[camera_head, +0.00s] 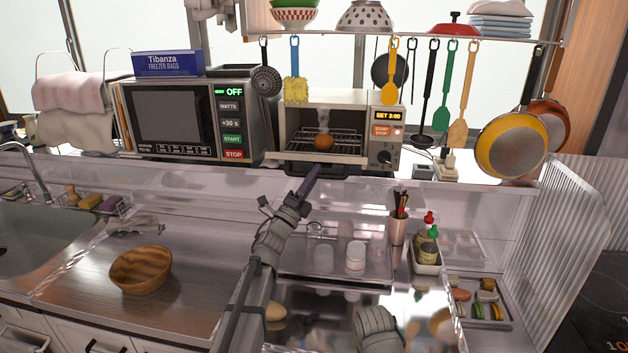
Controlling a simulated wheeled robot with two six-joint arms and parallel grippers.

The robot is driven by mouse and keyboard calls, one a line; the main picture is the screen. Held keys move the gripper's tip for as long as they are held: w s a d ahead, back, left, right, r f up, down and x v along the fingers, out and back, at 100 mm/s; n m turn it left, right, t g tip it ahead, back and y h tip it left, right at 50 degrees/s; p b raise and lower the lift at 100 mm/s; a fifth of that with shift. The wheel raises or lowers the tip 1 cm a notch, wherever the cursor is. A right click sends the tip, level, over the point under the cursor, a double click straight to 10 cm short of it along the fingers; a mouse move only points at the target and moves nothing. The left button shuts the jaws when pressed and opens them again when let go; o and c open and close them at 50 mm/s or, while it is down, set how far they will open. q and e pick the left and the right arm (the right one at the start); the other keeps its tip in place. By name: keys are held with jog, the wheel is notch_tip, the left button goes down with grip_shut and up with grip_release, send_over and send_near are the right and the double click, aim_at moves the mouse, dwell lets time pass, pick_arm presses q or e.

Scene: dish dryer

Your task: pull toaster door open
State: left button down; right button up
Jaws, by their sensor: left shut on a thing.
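The toaster (340,97) is a beige and silver toaster oven on the raised shelf, right of the microwave. Its front opening shows a wire rack with a round orange-brown item (323,142) on it. The toaster door (300,168) appears folded down, as a dark flat strip below the opening. My left gripper (312,178) reaches up from below to the front edge of the door and is shut on it, seemingly at the handle. The exact contact is too small to see. My right gripper is not in view.
A microwave (170,118) stands left of the toaster. Utensils, including a yellow spatula (390,85), hang from the rail above. A wooden bowl (140,270) sits on the lower counter. A cup of utensils (398,230) and a bottle caddy (426,252) stand right of my left arm.

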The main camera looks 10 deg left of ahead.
pick_arm(q)
jog(key=shift+f+b, duration=0.3)
jog(key=shift+f, duration=0.2)
jog(key=c, duration=0.8)
grip_release()
jog(key=shift+s+f, duration=0.15)
jog(key=s+a+f+b, duration=0.1)
jog(key=s+a, duration=0.2)
jog(key=s, duration=0.4)
jog(key=s+a+f+b, duration=0.1)
jog(key=s+a, duration=0.3)
jog(key=s, duration=0.3)
jog(key=shift+a+f+b, duration=0.2)
jog(key=shift+b, duration=0.1)
jog(key=shift+c, duration=0.2)
